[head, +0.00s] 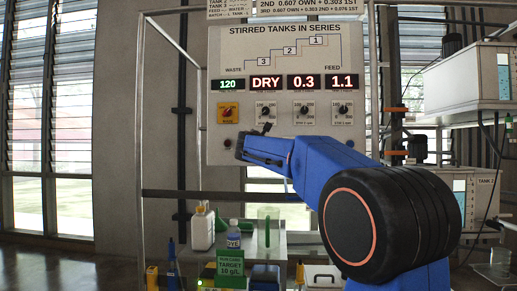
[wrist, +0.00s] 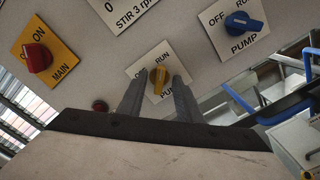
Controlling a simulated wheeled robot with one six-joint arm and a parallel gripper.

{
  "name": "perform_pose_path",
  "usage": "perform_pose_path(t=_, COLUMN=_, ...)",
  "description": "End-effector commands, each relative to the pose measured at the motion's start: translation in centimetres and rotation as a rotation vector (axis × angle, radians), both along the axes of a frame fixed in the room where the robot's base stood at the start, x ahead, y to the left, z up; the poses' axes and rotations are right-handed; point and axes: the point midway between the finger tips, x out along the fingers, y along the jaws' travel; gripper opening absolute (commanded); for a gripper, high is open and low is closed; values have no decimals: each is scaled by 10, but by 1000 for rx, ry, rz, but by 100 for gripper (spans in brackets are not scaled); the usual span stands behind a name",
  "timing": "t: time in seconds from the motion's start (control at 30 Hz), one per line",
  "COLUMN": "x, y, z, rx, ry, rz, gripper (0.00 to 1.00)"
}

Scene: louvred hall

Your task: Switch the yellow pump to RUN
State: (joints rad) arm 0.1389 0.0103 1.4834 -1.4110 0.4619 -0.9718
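The yellow pump knob (wrist: 159,82) sits on a white plate in the wrist view. My gripper (wrist: 158,92) is open, with one finger on each side of the knob. I cannot tell whether either finger touches it. In the head view my gripper (head: 256,143) is at the lower part of the panel (head: 222,148), and my arm hides the yellow knob.
A blue pump knob (wrist: 243,22) is at the upper right. A red MAIN knob (wrist: 38,58) on a yellow plate is at the upper left. A dark red button (wrist: 100,105) is left of my fingers. Bottles and a green TARGET sign (head: 230,268) stand below the panel.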

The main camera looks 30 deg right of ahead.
Motion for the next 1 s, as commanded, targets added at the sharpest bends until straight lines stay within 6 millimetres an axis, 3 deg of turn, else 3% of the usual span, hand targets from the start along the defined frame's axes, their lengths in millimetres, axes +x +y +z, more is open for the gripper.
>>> perform_pose_path(t=0.27, x=-3, y=2, z=1, rx=-2, ry=-1, rz=0, gripper=32)
perform_pose_path(t=1.0, x=-57, y=39, z=1, rx=-2, ry=0, rz=1, gripper=32)
